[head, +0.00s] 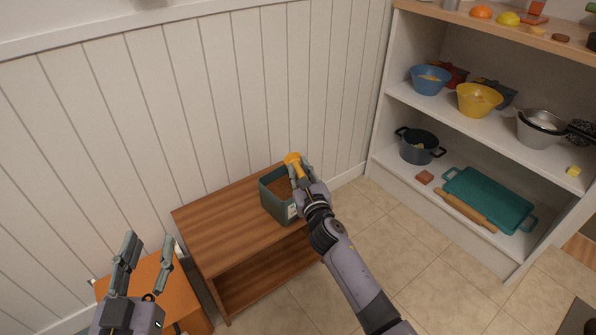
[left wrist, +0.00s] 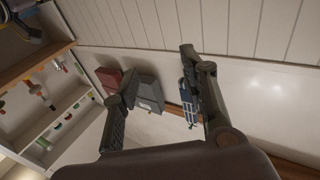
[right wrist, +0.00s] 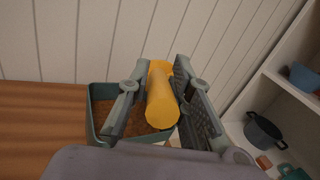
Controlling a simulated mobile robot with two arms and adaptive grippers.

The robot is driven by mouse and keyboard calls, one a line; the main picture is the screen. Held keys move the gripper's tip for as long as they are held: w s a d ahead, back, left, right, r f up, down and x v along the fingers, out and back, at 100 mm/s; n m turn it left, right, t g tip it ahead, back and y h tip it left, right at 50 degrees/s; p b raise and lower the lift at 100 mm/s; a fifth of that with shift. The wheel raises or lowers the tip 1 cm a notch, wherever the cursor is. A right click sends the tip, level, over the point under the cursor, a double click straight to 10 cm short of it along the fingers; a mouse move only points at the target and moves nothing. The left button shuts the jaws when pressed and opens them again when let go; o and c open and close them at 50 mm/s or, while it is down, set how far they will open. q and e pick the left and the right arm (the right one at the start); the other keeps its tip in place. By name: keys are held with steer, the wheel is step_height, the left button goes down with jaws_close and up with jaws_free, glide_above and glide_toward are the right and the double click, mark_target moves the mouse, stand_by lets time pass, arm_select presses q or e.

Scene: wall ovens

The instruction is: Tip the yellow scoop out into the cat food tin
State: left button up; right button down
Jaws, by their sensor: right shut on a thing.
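The cat food tin (head: 270,190) is a dark green square container on the wooden table, with brown contents inside. It also shows in the right wrist view (right wrist: 93,112). My right gripper (head: 302,176) is shut on the yellow scoop (head: 292,158) at the tin's right side. In the right wrist view, the scoop (right wrist: 160,98) lies between the two fingers, over the tin's right part. What the scoop holds is hidden. My left gripper (head: 148,262) is open and empty at the lower left, away from the tin.
The tin stands near the right end of a wooden table (head: 222,222) against a white panelled wall. An orange cabinet (head: 185,300) is at the lower left. At the right, a white shelf (head: 450,125) holds bowls, a pot (head: 418,150) and a teal tray (head: 490,195).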

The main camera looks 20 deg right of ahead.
steer(key=m, duration=0.1)
steer(key=r+m+p, duration=0.1)
steer(key=shift+d+r+m, duration=0.25)
steer(key=shift+d+m, duration=0.05)
arm_select(q)
step_height(320, 180, down, 8)
steer(key=s+a+g+y, duration=0.1)
steer(key=s+g, duration=0.1)
steer(key=g, duration=0.3)
steer(key=shift+a+f+y+p, duration=0.15)
steer(key=shift+a+y+p, duration=0.2)
steer(key=shift+y, duration=0.05)
arm_select(e)
steer(key=shift+d+r+m, duration=0.1)
steer(key=shift+m, duration=0.2)
